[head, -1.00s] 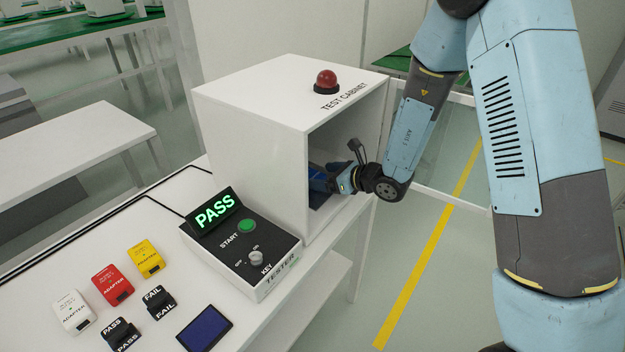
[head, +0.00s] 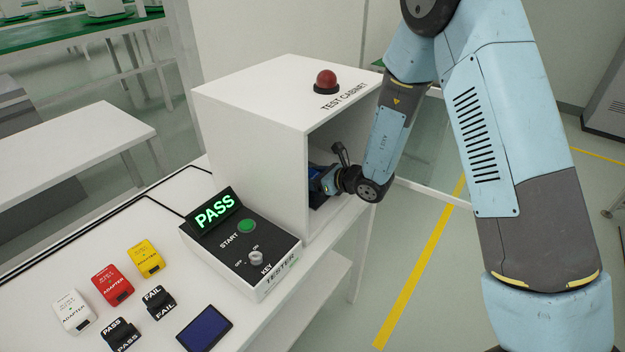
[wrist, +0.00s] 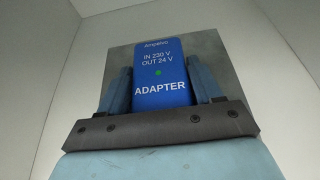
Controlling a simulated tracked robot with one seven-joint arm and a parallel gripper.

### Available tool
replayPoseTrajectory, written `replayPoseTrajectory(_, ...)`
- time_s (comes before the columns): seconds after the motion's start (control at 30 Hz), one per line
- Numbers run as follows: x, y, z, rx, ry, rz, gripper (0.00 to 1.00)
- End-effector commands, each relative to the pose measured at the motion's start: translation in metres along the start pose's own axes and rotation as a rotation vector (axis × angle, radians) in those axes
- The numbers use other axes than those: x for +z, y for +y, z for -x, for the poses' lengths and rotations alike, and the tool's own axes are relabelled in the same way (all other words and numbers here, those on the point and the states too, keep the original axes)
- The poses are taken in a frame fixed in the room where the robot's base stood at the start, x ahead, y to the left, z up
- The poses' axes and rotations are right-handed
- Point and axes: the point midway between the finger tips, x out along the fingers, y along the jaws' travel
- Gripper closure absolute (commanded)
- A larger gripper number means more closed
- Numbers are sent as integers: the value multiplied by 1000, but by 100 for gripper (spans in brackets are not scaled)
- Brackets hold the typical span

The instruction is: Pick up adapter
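The blue adapter (wrist: 160,75), marked 230 V in and 24 V out with a green dot, shows in the wrist view in front of a grey plate (wrist: 205,50). My gripper (wrist: 162,85) has one finger along each side of it. The fingers look very close to its sides; I cannot tell whether they press on it. In the head view my gripper (head: 322,180) is inside the white test cabinet (head: 250,150), partly hidden by its wall. White (head: 74,312), red (head: 113,285) and yellow (head: 146,259) adapters lie on the table.
The tester (head: 243,246) beside the cabinet shows a green PASS on its display (head: 215,210). PASS (head: 121,334) and FAIL (head: 158,301) blocks and a dark blue pad (head: 204,328) lie on the table. The cabinet walls enclose my gripper closely.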

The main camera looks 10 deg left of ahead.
Motion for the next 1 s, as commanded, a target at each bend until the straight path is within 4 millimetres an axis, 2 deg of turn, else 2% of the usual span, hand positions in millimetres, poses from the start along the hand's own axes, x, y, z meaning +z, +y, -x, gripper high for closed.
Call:
replayPoseTrajectory(0.07,0,0,0,0,0,0,44)
replayPoseTrajectory(0.4,0,0,0,1,0,0,76)
replayPoseTrajectory(0.73,6,0,2,0,-3,1,76)
replayPoseTrajectory(0.87,19,0,7,0,-3,3,76)
replayPoseTrajectory(1.0,40,0,15,1,-4,4,76)
